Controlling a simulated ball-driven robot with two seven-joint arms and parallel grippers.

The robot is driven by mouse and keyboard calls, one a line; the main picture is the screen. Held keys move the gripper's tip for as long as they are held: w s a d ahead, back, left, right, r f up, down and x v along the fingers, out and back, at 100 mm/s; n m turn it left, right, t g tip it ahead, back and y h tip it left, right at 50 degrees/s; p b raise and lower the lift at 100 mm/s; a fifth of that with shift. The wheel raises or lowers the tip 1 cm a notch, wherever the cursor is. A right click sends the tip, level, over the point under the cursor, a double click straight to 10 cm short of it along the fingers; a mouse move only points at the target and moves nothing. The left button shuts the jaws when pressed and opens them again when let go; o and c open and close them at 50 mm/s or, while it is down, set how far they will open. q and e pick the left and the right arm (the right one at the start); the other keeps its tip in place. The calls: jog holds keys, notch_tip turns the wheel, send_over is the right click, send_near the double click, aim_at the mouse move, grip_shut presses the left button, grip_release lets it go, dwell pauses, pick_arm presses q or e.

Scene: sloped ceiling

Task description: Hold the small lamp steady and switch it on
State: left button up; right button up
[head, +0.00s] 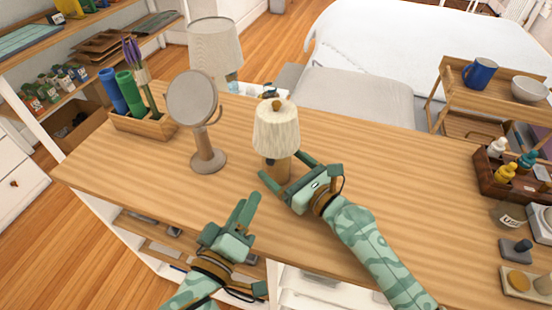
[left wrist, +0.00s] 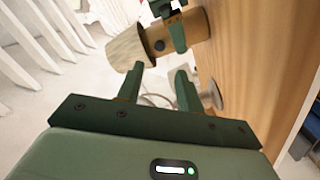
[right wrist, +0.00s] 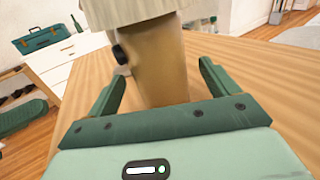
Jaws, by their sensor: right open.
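The small lamp (head: 276,132) stands upright on the table, with a cream shade and a wooden body. Its dark round knob shows on the body, just under the shade, in the right wrist view (right wrist: 120,53) and the left wrist view (left wrist: 158,45). My right gripper (head: 282,165) is open, its fingers on either side of the lamp's body (right wrist: 160,70); I cannot tell whether they touch it. My left gripper (head: 246,200) is open and empty, in front of the lamp and apart from it. Its fingertips in the left wrist view (left wrist: 160,72) point toward the lamp.
A round mirror (head: 192,98) on a stand is left of the small lamp. A larger lamp (head: 215,50) stands behind. A wooden planter (head: 142,124) is at the far left, a bottle crate (head: 510,185) at the right. The tabletop (head: 370,165) right of the small lamp is clear.

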aim_at(275, 160)
jog(key=shift+x, duration=1.75)
pick_arm(q)
jog(key=shift+c, duration=0.3)
pick_arm(e)
jog(key=c, duration=1.3)
pick_arm(q)
grip_shut()
